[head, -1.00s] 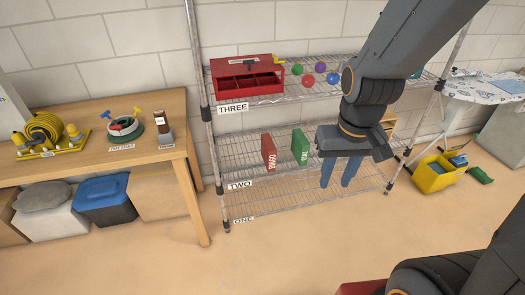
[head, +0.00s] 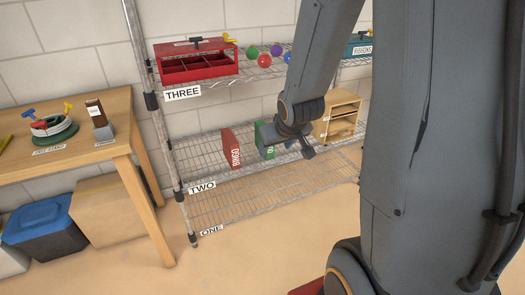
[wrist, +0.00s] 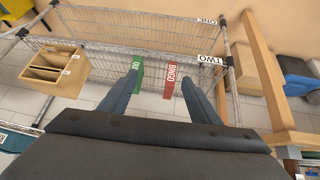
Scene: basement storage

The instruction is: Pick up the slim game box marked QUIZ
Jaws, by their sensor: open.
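Two slim game boxes stand upright on shelf TWO. The red box (head: 231,148) reads BINGO; it also shows in the wrist view (wrist: 170,75). The green box (head: 264,140) stands to its right in the head view, partly behind my arm. In the wrist view the green box (wrist: 139,79) is partly hidden by the left finger, and its lettering is too small and covered to read surely. My gripper (wrist: 159,82) is open and empty, its fingers pointing towards the shelf, with both boxes showing between or beside the fingertips. In the head view its fingers are mostly hidden.
The wire rack (head: 215,212) has shelves ONE, TWO and THREE. A red compartment tray (head: 195,68) and several balls sit on shelf THREE. A wooden cubby (head: 337,118) stands right on shelf TWO. A wooden table (head: 85,150) stands left of the rack.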

